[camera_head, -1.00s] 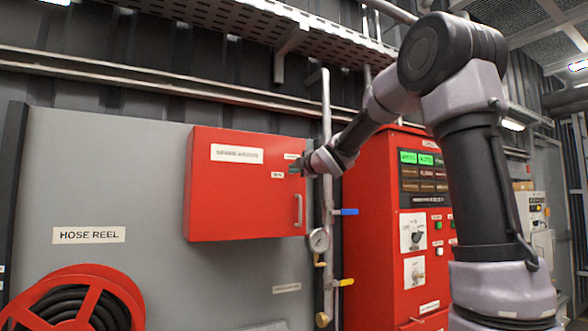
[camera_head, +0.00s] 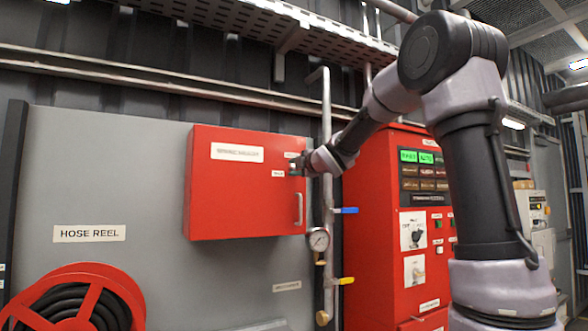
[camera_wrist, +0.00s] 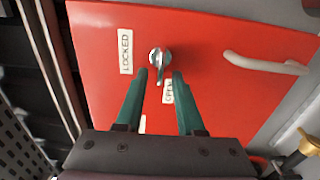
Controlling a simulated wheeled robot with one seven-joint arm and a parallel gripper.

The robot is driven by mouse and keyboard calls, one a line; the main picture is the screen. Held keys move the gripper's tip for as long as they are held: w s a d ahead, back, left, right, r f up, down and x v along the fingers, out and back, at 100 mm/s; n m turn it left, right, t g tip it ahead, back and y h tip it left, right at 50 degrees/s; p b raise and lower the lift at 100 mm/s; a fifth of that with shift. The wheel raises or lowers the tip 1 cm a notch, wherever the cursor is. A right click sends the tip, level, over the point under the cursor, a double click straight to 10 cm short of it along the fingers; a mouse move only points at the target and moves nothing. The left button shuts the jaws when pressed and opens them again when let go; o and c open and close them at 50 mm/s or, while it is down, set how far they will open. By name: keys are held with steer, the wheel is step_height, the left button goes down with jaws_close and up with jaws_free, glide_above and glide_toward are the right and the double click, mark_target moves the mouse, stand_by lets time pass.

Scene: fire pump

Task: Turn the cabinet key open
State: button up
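The red cabinet (camera_head: 240,195) hangs on the grey panel, its door closed. In the wrist view its door (camera_wrist: 210,50) carries a silver lock (camera_wrist: 155,55) with a key (camera_wrist: 160,76) in it. A "LOCKED" label (camera_wrist: 125,52) is left of the lock and an "OPEN" label (camera_wrist: 168,92) is below it. The key's grip points down towards the OPEN label. My gripper (camera_wrist: 160,74) is open, its two green fingers on either side of the key with a gap visible. In the head view my gripper (camera_head: 298,165) is at the door's upper right, hiding the key.
A curved door handle (camera_wrist: 265,64) is right of the lock; it also shows in the head view (camera_head: 299,209). A vertical pipe (camera_head: 327,130) with a gauge (camera_head: 318,239) and a blue valve lever (camera_head: 345,210) runs close beside the cabinet. A red control panel (camera_head: 375,230) stands to the right.

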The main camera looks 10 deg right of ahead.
steer(key=v, duration=1)
steer(key=shift+s, duration=0.4)
steer(key=shift+d, duration=0.15)
